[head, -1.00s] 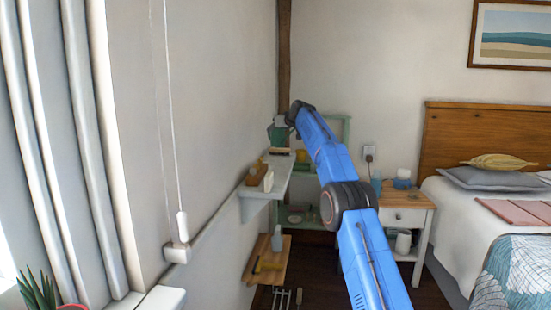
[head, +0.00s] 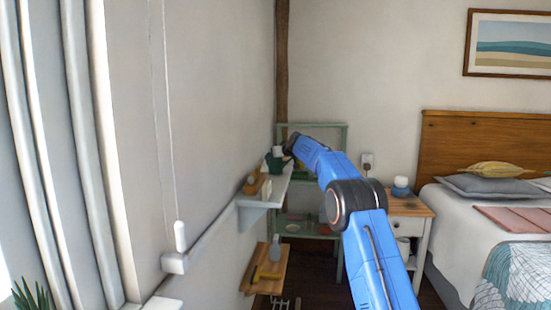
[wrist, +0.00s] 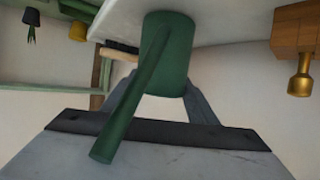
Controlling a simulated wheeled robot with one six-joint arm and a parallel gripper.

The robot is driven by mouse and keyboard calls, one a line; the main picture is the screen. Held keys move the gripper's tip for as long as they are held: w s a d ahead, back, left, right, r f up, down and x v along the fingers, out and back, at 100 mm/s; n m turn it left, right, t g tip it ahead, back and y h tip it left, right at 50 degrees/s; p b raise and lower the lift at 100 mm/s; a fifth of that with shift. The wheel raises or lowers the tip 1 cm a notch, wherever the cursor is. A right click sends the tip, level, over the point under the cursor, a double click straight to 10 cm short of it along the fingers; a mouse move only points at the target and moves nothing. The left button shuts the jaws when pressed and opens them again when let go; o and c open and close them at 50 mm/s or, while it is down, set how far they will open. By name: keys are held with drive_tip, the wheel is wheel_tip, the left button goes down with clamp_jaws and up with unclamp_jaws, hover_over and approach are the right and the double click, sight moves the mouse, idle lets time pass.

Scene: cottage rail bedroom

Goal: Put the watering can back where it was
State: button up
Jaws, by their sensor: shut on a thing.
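The dark green watering can (head: 274,161) is at the far end of the white wall shelf (head: 254,199) in the head view. It also fills the middle of the wrist view (wrist: 170,65), with its long spout slanting to the lower left. My gripper (head: 290,149) is shut on the can, with its fingers on either side of the body in the wrist view (wrist: 165,97). The can's base meets the white shelf surface in the wrist picture, but I cannot tell whether it bears on the shelf.
A wooden box (head: 253,185) with a gold-coloured item stands nearer on the shelf. A green rack (head: 345,131) stands behind, and a nightstand (head: 409,207) and bed are at right.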

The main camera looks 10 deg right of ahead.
drive_tip(key=o, duration=1.4)
drive_tip(key=shift+f, duration=0.1)
drive_tip(key=shift+c, duration=0.2)
drive_tip(key=shift+s+d+r, duration=0.15)
drive_tip(key=shift+s+r, duration=0.2)
drive_tip(key=shift+s, duration=0.1)
drive_tip(key=v, duration=1.1)
drive_tip(key=shift+f, duration=0.1)
